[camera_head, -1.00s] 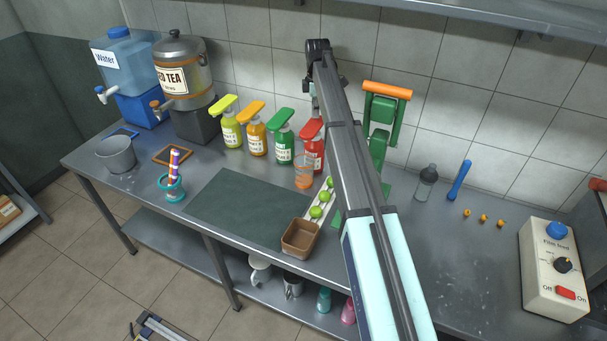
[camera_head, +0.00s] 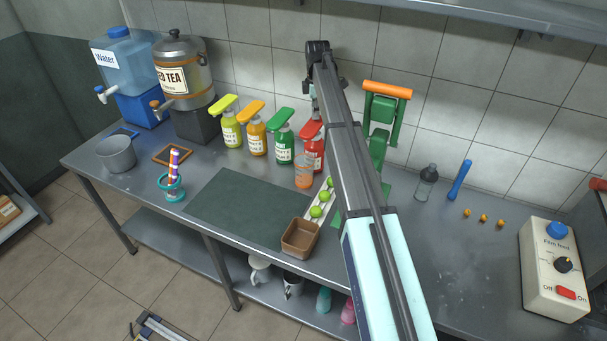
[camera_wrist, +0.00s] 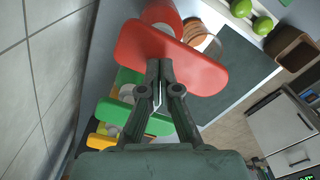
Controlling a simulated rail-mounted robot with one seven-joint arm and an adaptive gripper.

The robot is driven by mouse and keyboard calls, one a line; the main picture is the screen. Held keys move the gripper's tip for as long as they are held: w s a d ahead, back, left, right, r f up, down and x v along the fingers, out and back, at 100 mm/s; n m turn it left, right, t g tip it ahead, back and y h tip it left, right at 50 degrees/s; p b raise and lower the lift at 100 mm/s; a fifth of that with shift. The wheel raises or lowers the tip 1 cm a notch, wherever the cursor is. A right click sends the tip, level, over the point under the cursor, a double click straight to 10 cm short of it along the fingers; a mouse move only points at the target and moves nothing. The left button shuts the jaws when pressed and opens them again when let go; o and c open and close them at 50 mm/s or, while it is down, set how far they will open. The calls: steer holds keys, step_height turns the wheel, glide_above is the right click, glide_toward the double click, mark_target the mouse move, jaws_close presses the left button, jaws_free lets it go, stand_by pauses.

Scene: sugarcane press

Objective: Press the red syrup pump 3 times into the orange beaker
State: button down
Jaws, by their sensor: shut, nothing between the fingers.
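The red syrup pump (camera_head: 314,155) is the rightmost bottle in the row at the back of the counter, partly hidden by my arm. Its flat red head (camera_wrist: 195,66) fills the upper middle of the wrist view. My gripper (camera_wrist: 159,66) is shut and empty, with its fingertips over the pump head; I cannot tell whether they touch it. In the head view my gripper is mostly hidden by my arm. The orange beaker (camera_head: 304,177) stands upright just in front of the red bottle, and shows beside the pump head in the wrist view (camera_wrist: 197,31).
Green (camera_head: 284,148), orange (camera_head: 256,141) and yellow (camera_head: 230,133) pumps stand left of the red one. A tray of limes (camera_head: 317,211) and a brown box (camera_head: 299,240) are in front. A green press (camera_head: 381,120) stands to the right. The dark mat (camera_head: 245,210) is clear.

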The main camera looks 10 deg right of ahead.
mark_target(315, 122)
steer(key=shift+f+b, duration=0.5)
steer(key=shift+f, duration=1.7)
steer(key=shift+r, duration=0.15)
steer(key=shift+r+p, duration=1.2)
steer(key=shift+r, duration=1.2)
steer(key=shift+f, duration=0.2)
steer(key=shift+f+b, duration=0.7)
steer(key=shift+f, duration=1.65)
steer(key=shift+r, duration=0.15)
steer(key=shift+r+p, duration=1.25)
steer(key=shift+r, duration=1.15)
